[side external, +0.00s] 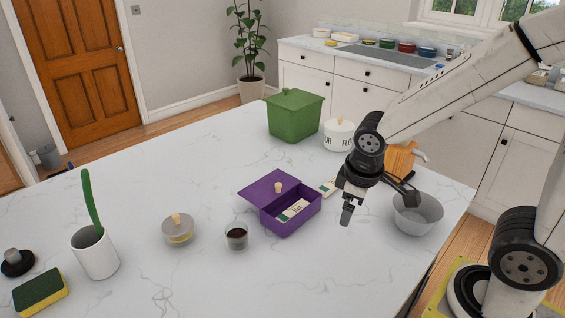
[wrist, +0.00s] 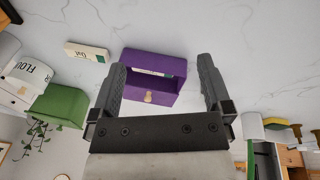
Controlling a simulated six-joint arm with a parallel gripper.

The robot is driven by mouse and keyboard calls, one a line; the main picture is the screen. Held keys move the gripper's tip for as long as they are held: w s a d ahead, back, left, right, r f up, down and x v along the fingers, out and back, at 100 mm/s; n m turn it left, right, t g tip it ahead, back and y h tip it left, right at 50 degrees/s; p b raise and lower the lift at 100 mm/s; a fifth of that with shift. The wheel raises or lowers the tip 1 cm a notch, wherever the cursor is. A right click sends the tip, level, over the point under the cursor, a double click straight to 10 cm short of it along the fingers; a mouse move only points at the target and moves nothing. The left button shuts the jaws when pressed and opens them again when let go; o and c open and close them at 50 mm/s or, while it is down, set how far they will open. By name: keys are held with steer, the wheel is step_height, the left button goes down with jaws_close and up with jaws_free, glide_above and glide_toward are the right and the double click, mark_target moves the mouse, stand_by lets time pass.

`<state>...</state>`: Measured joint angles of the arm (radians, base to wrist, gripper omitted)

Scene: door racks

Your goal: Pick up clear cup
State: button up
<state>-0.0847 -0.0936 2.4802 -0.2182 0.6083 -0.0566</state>
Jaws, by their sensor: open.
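The clear cup (side external: 236,237) stands upright on the white marble counter, with dark contents inside. It is left of the purple box (side external: 291,214) in the side view, and I cannot make it out in the wrist view. My gripper (side external: 346,216) is above the counter, to the right of the purple box and well apart from the cup. In the wrist view my gripper (wrist: 161,68) is open and empty, with the purple box (wrist: 152,80) seen beyond and between its fingers.
A lidded glass jar (side external: 178,231) stands left of the cup. A white holder (side external: 96,256) and sponge (side external: 40,291) are farther left. The front middle counter is clear.

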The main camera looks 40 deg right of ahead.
steer(key=w+a+n+t+h, duration=0.2)
steer(key=w+a+n+t, duration=0.6)
steer(key=n, duration=0.6)
steer(key=w+a+n+t+h, duration=0.1)
steer(key=w+a+n+t, duration=0.3)
steer(key=a+n, duration=0.75)
steer(key=n+g, duration=0.1)
steer(key=n, duration=0.2)
glide_toward(234, 228)
steer(key=shift+w+d+r, duration=0.2)
steer(key=shift+r, duration=0.15)
steer(key=shift+f, duration=0.45)
steer(key=shift+x, duration=1.35)
steer(key=shift+m, duration=0.25)
steer(key=shift+x, duration=2.55)
steer(key=shift+a, duration=0.15)
